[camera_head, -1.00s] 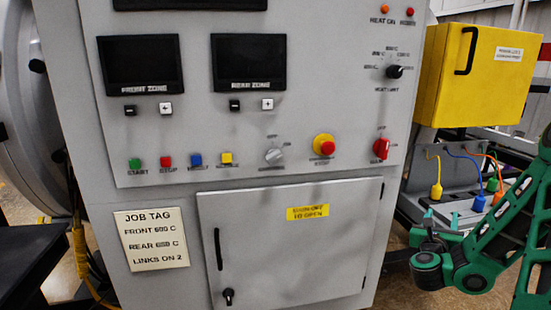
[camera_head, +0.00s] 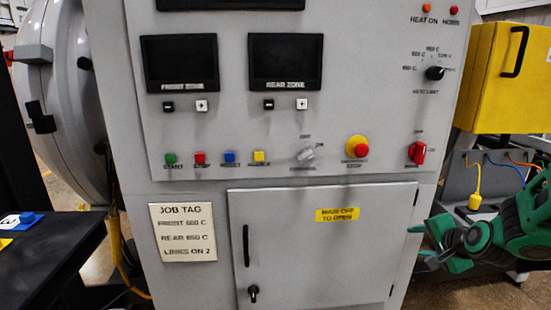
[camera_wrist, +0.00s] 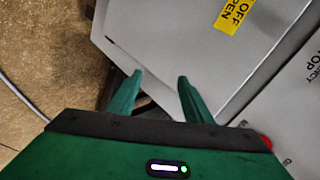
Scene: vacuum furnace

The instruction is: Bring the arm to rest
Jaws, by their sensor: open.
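My gripper (camera_head: 428,243) is green and shows at the right of the head view, beside the lower right of the grey furnace cabinet (camera_head: 325,275). In the wrist view my gripper (camera_wrist: 158,92) has its two fingers spread apart with nothing between them. The cabinet's lower door (camera_wrist: 195,40) lies just beyond the fingertips, and its yellow label (camera_wrist: 236,12) is partly in view. I cannot tell whether a finger touches the cabinet.
The control panel has two dark displays, a row of buttons, a red and yellow emergency stop (camera_head: 356,146) and a red main switch (camera_head: 417,153). A yellow box (camera_head: 505,80) stands at right above coloured plugs. A dark table (camera_head: 50,255) is at lower left.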

